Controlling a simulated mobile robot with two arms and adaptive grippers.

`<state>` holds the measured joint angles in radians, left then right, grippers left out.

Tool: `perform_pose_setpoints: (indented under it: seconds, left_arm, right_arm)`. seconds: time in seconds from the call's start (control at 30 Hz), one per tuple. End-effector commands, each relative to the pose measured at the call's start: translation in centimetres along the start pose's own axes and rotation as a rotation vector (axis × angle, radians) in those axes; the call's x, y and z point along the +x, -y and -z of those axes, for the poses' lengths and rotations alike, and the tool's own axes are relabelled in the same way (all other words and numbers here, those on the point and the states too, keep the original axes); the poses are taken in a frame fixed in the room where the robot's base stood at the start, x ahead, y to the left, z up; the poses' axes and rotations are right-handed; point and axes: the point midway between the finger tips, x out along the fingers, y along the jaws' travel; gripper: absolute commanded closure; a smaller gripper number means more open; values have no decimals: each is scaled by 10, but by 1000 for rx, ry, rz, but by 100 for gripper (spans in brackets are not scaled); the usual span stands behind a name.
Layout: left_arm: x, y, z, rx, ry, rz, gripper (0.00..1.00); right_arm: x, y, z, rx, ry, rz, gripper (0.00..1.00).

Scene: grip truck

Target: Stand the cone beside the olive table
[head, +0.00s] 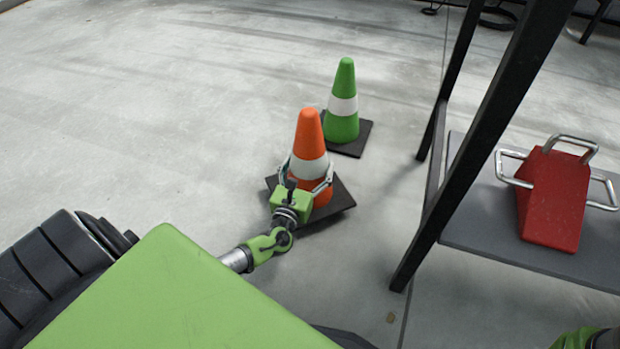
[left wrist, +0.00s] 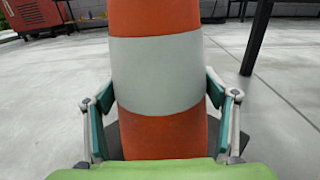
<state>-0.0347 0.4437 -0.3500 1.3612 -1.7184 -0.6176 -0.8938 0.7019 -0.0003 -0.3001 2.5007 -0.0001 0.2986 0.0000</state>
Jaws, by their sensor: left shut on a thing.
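An orange cone (head: 308,134) with a white band and a dark square base (head: 335,202) is near the middle of the head view. My left gripper (head: 307,172) is shut around its body at and below the band. In the left wrist view the orange cone (left wrist: 160,75) fills the middle, with a finger on each side. The cone looks about upright; I cannot tell whether its base touches the floor. No olive-coloured tabletop is visible. A black-legged frame (head: 495,110) with a grey lower shelf (head: 480,215) stands at the right.
A green cone (head: 343,120) with a white band stands just behind the orange one, close to it. A red block with metal handles (head: 553,200) sits on the grey shelf. The concrete floor at the left is clear.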

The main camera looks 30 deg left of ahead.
Motion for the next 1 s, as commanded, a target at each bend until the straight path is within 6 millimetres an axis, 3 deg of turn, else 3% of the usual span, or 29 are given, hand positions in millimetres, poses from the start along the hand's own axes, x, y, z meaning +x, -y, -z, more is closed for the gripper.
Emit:
perform_pose_setpoints:
  seconds: [0.13, 0.4, 0.73, 0.77, 0.8, 1.0]
  left_arm:
    - [7, 1, 4, -1, 9, -1, 70]
    - [10, 1, 37, -1, 8, -1, 70]
    - [10, 1, 37, -1, 8, -2, 70]
    - [8, 1, 41, -1, 0, 0, 17]
    - [8, 1, 40, -1, 0, 0, 7]
    - [8, 1, 40, -1, 0, 0, 6]
  right_arm:
    - [-8, 2, 3, 0, 0, 0, 100]
    - [-32, 7, 11, 0, 1, 0, 100]
    - [-32, 7, 11, 0, 0, 1, 100]
    - [-31, 7, 11, 0, 0, 1, 100]
    - [-31, 7, 11, 0, 0, 1, 100]
    - [-31, 6, 11, 0, 0, 1, 100]
